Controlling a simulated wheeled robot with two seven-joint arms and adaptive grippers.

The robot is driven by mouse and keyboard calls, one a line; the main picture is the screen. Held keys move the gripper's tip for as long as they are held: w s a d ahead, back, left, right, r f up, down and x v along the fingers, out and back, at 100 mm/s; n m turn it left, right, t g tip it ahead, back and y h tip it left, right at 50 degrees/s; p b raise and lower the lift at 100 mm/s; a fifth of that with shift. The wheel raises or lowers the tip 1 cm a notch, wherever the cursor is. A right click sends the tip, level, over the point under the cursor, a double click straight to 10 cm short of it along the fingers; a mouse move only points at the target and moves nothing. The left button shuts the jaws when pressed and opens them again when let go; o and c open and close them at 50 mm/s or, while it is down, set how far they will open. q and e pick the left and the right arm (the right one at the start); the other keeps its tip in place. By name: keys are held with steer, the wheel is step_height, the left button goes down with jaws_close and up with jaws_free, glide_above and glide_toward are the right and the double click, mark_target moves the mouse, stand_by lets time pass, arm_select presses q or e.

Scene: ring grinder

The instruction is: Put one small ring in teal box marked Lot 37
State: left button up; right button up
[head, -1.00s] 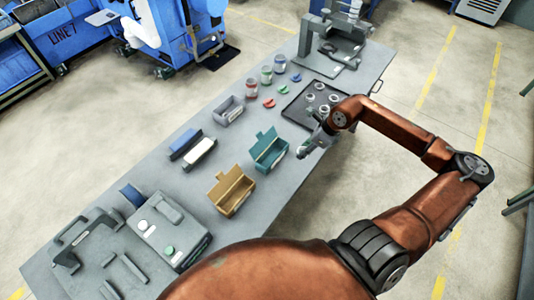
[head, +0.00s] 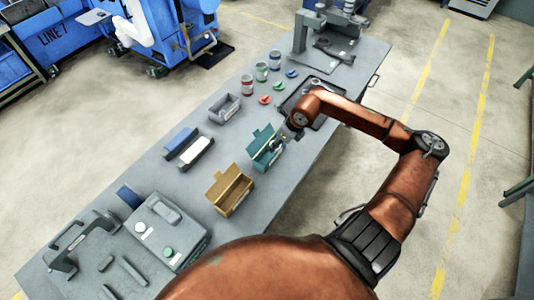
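The teal box (head: 258,153) stands on the table with its lid open. Any marking on it is too small to read. My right gripper (head: 279,146) is at the right end of the teal box, pointing down at or just above its opening. Its fingers are small and dark here, so I cannot tell whether they are open or hold a ring. The dark tray (head: 294,98) that held the small rings is mostly hidden behind my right arm. My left gripper is not in view.
An open tan box (head: 229,190) stands just left of the teal box. A grey machine (head: 166,232) fills the near left.

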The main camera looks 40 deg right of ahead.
steer(key=f, duration=0.1)
steer(key=w+a+f, duration=0.2)
steer(key=f, duration=0.1)
steer(key=shift+w+a, duration=0.2)
steer(key=shift+a, duration=0.05)
step_height(320, 180, down, 3)
steer(key=shift+a+f+p, duration=0.1)
steer(key=shift+f+p, duration=0.05)
steer(key=shift+p, duration=0.35)
steer(key=shift+f+b, duration=0.6)
steer(key=shift+f, duration=0.1)
steer(key=o, duration=0.9)
steer(key=v, duration=1.3)
steer(key=shift+w+r, duration=0.15)
steer(key=shift+w, duration=0.05)
